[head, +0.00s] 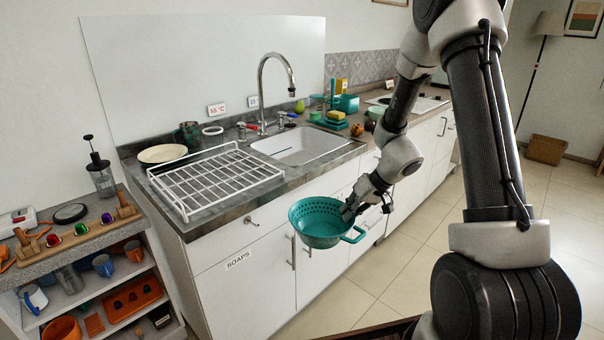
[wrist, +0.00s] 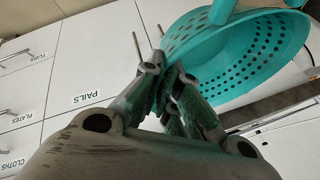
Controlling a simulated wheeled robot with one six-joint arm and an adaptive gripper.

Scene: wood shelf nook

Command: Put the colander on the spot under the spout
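The teal colander (head: 319,224) is held in the air in front of the counter, its open side tilted up and its handle toward the right. My gripper (head: 350,207) is shut on its rim at the right side. In the wrist view the colander (wrist: 230,52) fills the upper right, and the fingers of my gripper (wrist: 172,80) pinch its edge. The spout (head: 291,86) of the tall chrome faucet arches over the white sink (head: 297,145). The sink floor under the spout looks empty, with a small dark line on it.
A white wire rack (head: 215,176) lies on the counter left of the sink, with a plate (head: 162,153) behind it. A sponge and teal containers (head: 345,103) stand right of the sink. The counter front edge and cabinets lie behind the colander.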

